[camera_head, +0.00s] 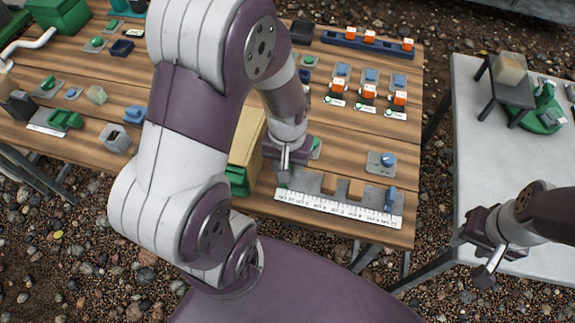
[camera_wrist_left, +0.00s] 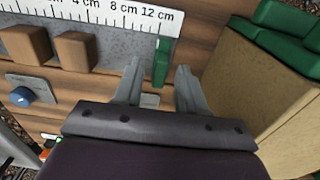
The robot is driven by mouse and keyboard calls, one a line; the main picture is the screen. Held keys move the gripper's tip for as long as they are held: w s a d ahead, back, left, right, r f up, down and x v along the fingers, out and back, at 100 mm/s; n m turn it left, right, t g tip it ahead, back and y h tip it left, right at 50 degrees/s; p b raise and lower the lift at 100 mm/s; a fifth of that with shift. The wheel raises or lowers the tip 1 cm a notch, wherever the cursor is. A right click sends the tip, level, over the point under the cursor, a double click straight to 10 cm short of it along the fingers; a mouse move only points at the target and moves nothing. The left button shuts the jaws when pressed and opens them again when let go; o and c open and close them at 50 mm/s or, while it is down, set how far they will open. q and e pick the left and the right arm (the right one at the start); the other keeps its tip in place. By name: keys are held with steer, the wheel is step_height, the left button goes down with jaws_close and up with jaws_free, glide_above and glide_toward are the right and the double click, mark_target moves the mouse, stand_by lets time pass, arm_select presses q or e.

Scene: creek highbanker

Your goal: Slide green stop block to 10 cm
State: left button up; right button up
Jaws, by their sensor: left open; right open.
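The green stop block (camera_wrist_left: 162,62) stands at the white ruler's (camera_wrist_left: 110,14) edge, by the 12 cm mark in the left wrist view. My left gripper (camera_wrist_left: 158,72) is open, one finger on each side of the block, with a gap visible on both sides. In the head view the left gripper (camera_head: 284,172) hangs over the left end of the ruler (camera_head: 340,208) and largely hides the block. Two brown blocks (camera_head: 329,183) (camera_head: 355,188) stand along the same grey track. My right gripper (camera_head: 487,270) is open and empty at the lower right, away from the ruler.
A blue upright piece (camera_head: 390,198) stands at the ruler's right end. A blue knob on a plate (camera_head: 382,160) sits behind it. A tan box (camera_wrist_left: 268,80) with green pieces is close beside the left gripper. A grey table (camera_head: 475,130) stands to the right.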

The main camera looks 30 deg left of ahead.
arm_select(q)
jaws_close()
steer(key=shift+w+d+r+p, duration=0.2)
steer(key=shift+d+p, duration=0.45)
steer(key=shift+d, duration=0.15)
steer(key=shift+w+d+f, duration=0.1)
steer(key=shift+d+f, duration=0.05)
steer(key=shift+d, duration=0.05)
jaws_free()
step_height(320, 180, up, 13)
steer(key=p, duration=0.3)
steer(key=shift+f, duration=0.15)
